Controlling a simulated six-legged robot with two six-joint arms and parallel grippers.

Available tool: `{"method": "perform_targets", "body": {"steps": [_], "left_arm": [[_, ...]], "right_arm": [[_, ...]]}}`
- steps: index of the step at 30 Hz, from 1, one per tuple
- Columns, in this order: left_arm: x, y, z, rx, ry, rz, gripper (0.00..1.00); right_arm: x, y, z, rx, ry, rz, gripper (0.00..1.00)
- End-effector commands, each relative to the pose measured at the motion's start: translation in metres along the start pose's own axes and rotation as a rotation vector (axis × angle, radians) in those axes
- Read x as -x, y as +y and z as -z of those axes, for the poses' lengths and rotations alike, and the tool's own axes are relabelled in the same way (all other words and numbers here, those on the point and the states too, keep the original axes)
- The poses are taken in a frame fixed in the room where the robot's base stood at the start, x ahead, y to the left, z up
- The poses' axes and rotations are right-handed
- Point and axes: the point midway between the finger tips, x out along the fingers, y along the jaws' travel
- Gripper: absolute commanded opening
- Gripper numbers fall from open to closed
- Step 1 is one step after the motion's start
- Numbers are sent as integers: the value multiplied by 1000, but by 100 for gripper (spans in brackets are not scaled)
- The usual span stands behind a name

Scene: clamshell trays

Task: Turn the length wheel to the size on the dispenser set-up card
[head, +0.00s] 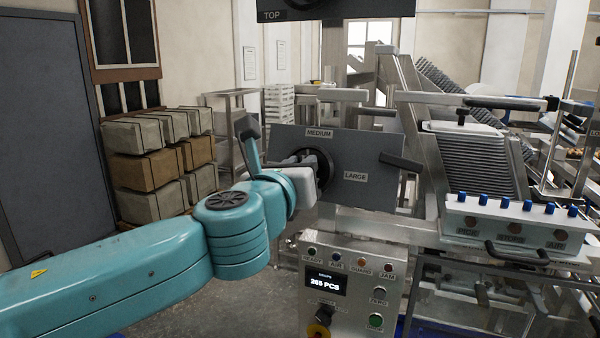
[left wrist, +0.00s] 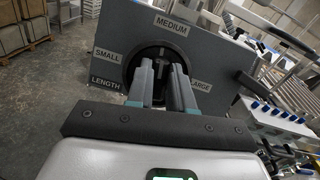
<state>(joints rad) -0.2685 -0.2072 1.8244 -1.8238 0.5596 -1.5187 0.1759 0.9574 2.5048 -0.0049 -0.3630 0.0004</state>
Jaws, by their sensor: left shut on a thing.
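The length wheel is a dark round knob (head: 326,168) on a grey panel (head: 380,146), marked MEDIUM above and LARGE at right in the head view. In the left wrist view the wheel (left wrist: 132,65) also has SMALL and LENGTH labels to its left. My left gripper (head: 308,160) reaches it from the left and is shut on it; the two fingers (left wrist: 162,72) lie over the wheel's middle. The fingers hide much of the wheel, so I cannot tell which size it points at. I cannot make out a readable set-up card. My right gripper is out of view.
A control box (head: 348,290) with a display reading 265 PCS stands below the panel. A dark bar handle (head: 401,161) juts from the panel's right side. A stack of trays (head: 485,165) stands at right, stacked boxes (head: 155,172) at left.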

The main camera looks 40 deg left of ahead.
Motion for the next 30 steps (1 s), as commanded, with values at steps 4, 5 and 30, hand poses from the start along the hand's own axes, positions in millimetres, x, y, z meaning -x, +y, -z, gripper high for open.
{"method": "perform_targets", "body": {"steps": [4,5,30], "left_arm": [[0,0,3,120,-1,-40,0],[0,0,3,145,-2,-50,0],[0,3,1,897,-1,-323,0]], "right_arm": [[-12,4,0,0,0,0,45],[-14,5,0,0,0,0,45],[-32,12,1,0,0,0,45]]}}
